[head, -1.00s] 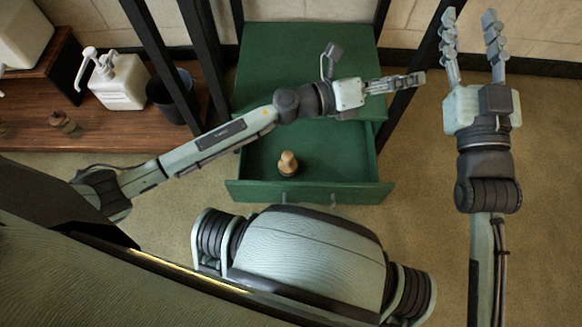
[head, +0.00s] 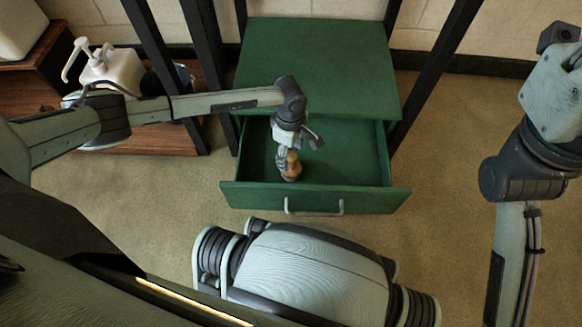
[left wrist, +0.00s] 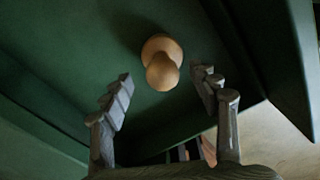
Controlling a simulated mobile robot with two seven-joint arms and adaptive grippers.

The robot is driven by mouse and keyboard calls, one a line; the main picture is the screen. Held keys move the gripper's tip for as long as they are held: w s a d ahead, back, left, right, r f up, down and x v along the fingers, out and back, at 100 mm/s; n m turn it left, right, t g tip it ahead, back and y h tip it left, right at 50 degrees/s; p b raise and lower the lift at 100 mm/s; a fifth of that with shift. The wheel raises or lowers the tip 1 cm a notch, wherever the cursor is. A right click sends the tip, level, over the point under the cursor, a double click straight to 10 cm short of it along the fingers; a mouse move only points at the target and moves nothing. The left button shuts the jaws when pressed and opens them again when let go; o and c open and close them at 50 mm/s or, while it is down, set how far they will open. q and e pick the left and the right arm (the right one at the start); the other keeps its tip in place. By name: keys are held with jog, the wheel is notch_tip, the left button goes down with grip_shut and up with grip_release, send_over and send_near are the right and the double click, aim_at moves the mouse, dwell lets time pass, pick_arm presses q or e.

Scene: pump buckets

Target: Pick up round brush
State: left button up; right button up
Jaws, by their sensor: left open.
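The round brush (head: 292,170) has a pale wooden knob and stands in the open green drawer (head: 345,160). In the left wrist view the brush (left wrist: 162,66) shows from above, knob towards the camera. My left gripper (head: 296,157) points down into the drawer right at the brush and partly covers it. In the left wrist view its open fingers (left wrist: 166,88) lie on either side of the image, with the brush between and a little beyond the tips. They do not visibly touch it. My right arm (head: 540,150) is raised at the right; its fingers are cut off by the frame.
The green cabinet top (head: 315,60) is bare behind the drawer. The drawer front (head: 315,198) and side walls surround the gripper. Black posts (head: 205,60) stand at the cabinet's sides. A white pump bottle (head: 115,72) stands on a wooden surface at the left, partly behind my left arm.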

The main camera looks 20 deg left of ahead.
aim_at(293, 173)
pick_arm(q)
jog(key=f, duration=0.2)
jog(key=f+b, duration=0.1)
jog(key=f, duration=0.1)
jog(key=shift+s+d, duration=0.2)
jog(key=shift+c, duration=0.4)
jog(key=c, duration=1.3)
